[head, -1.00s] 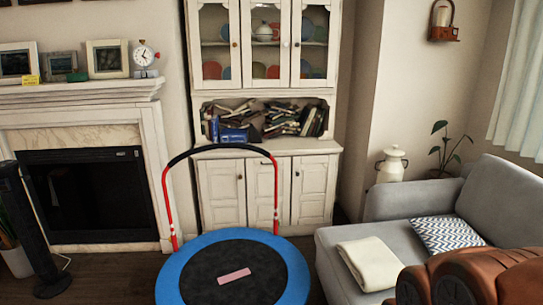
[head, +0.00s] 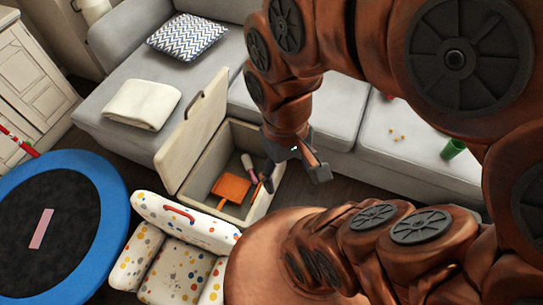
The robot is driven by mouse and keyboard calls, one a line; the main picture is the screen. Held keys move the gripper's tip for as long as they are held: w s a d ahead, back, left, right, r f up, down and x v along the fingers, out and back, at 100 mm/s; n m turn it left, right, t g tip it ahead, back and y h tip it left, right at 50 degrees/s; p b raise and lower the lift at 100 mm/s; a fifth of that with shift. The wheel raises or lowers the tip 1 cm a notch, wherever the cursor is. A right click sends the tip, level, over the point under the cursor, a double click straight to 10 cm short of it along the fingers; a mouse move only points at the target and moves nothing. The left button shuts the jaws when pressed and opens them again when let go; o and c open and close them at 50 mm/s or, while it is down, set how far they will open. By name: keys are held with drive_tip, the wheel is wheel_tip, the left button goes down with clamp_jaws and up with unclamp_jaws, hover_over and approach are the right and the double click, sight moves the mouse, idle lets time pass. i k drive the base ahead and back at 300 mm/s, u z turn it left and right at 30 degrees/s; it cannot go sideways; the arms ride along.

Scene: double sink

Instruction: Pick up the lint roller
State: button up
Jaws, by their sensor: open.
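A small pale roller-shaped item with a pinkish part (head: 248,166), which looks like the lint roller, lies inside an open cream storage box (head: 226,146). It is small in view, so I cannot be sure what it is. An orange dustpan-like item (head: 231,188) lies beside it in the box. My gripper (head: 296,174) is open and appears empty. It shows over the right side of the box, just right of the pale item and apart from it. One finger hides part of the box's right edge.
The box's lid (head: 197,128) stands raised on the left. A grey sofa (head: 345,105) runs behind, with a green cup (head: 453,148) on it. A polka-dot chair (head: 180,268) stands in front. A blue trampoline (head: 112,195) with a pink bar (head: 41,228) is at left.

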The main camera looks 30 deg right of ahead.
sight(247, 163)
drive_tip(key=z, duration=0.25)
drive_tip(key=k, duration=0.9)
drive_tip(key=z, duration=0.6)
drive_tip(key=i, duration=1.45)
drive_tip(key=u, duration=1.8)
